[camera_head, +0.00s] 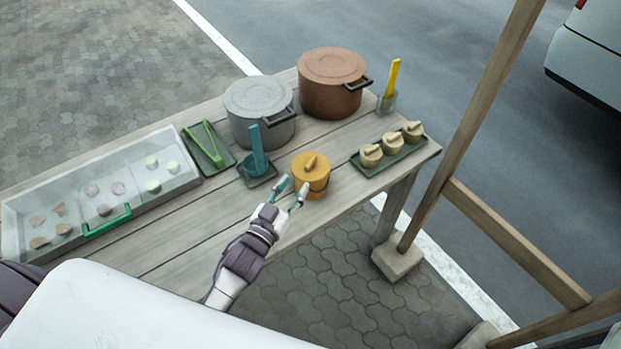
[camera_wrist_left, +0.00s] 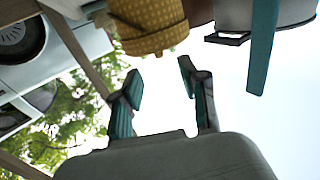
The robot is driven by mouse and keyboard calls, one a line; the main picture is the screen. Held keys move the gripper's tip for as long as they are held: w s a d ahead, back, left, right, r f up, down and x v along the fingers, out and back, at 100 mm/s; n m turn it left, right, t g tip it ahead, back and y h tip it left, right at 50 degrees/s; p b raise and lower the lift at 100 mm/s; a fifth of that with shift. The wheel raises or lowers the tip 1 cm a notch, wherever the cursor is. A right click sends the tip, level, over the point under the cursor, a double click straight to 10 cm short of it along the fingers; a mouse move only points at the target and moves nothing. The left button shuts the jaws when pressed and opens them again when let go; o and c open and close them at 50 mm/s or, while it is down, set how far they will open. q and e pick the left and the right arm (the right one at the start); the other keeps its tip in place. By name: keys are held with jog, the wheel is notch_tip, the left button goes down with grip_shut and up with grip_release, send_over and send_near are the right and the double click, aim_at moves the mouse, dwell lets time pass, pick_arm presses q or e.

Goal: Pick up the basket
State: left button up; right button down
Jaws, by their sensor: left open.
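A round yellow-orange lidded basket (camera_head: 311,174) stands upright on the wooden table (camera_head: 222,217), near its front edge. It also shows in the left wrist view, where its woven yellow side (camera_wrist_left: 150,22) fills the top middle, partly cut off by the frame. My left gripper (camera_head: 293,189) is open at the near left side of the basket, fingers pointing towards it. In the left wrist view the fingertips (camera_wrist_left: 160,73) are spread with empty space between them, and the basket lies beyond them. My right gripper is not in view.
A blue ladle in a holder (camera_head: 257,165) stands just left of the basket. A grey pot (camera_head: 258,108) and a brown pot (camera_head: 332,82) stand behind. A tray with three small steamers (camera_head: 389,153) is right. A clear food case (camera_head: 95,199) is left. A wooden post (camera_head: 470,125) rises at right.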

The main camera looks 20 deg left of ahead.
aim_at(306, 168)
pick_arm(q)
jog(key=w, duration=0.3)
jog(key=w+d, duration=0.1)
jog(key=w, duration=0.5)
jog(key=shift+w+d+p, duration=0.25)
jog(key=shift+d+p, duration=0.05)
jog(key=shift+p, duration=0.1)
jog(key=shift+s, duration=0.1)
grip_shut()
